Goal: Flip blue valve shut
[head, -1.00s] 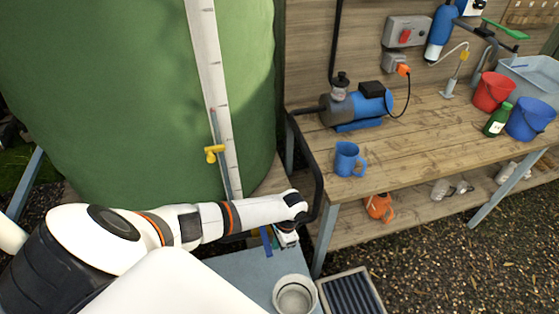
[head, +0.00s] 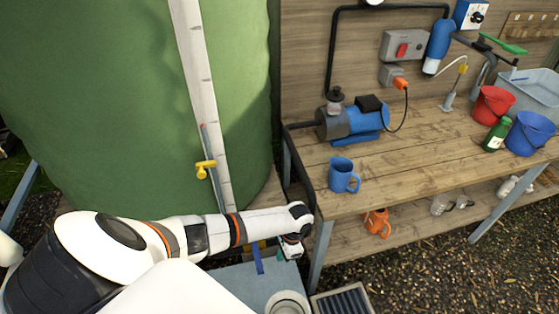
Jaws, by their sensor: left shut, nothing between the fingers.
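The blue valve shows as a narrow blue lever (head: 257,259) hanging down, slightly tilted, at the foot of the green tank. A brassy part shows at its upper end; the rest of the valve is hidden behind my left forearm. My left gripper (head: 289,253) points down just right of the lever, apart from it in the picture. Its fingers are small and partly hidden here; it is shut and holds nothing. My right gripper is not in view.
The green tank (head: 90,110) has a gauge strip and a yellow valve (head: 205,169). A grey-blue surface (head: 235,276) and a round pot (head: 287,304) lie below the gripper. A wooden bench (head: 420,150) with a blue mug (head: 342,175) and a pump (head: 352,122) stands right.

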